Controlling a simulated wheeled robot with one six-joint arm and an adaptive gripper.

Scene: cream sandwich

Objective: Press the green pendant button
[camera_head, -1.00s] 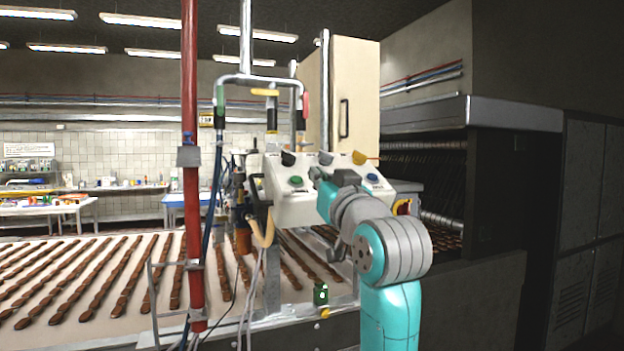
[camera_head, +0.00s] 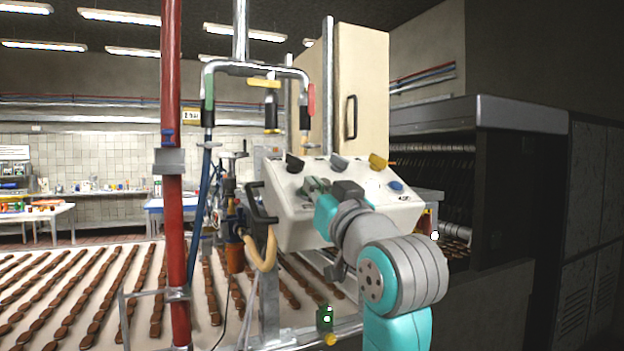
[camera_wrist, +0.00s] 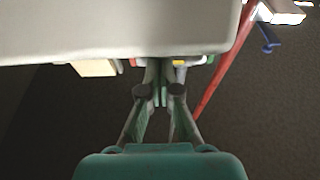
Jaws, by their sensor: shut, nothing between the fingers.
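The pale control box (camera_head: 290,222) hangs in front of the conveyor, with knobs and a blue button (camera_head: 395,186) on its sloping face. My gripper (camera_head: 307,185) is shut and empty, in front of the left-middle of that face. The green button on the box does not show now; my gripper covers that area. In the wrist view the shut fingers (camera_wrist: 161,68) reach the edge of a broad pale surface (camera_wrist: 120,28), probably the box. Whether they touch it cannot be told. A separate small green unit (camera_head: 325,318) sits low on the conveyor rail.
A red post (camera_head: 172,120) stands left of the box, with blue hoses beside it. A black handle (camera_head: 262,205) juts from the box's left side. The conveyor (camera_head: 60,290) carries rows of brown biscuits. A cream cabinet (camera_head: 362,90) stands behind.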

